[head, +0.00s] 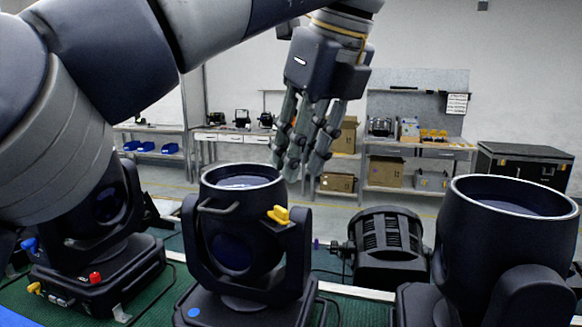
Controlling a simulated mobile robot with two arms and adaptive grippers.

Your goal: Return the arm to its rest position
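My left arm comes in from the upper left and bends across the top of the head view. Its gripper (300,165) hangs with fingers pointing down, in front of the back wall. The fingers look extended and apart, with nothing between them, so it appears open and empty. It shows above and to the right of the middle black stage light (238,245), whose top lens faces up and which has a yellow knob (279,214). I cannot tell the exact gap between them. My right gripper is not in view.
A left light (105,255), partly hidden by my arm, and a large right light (512,235) stand near the green bench surface (150,312). A smaller black lamp (388,250) sits between the middle and right ones. Shelves with boxes (385,170) and a black case (525,163) stand behind.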

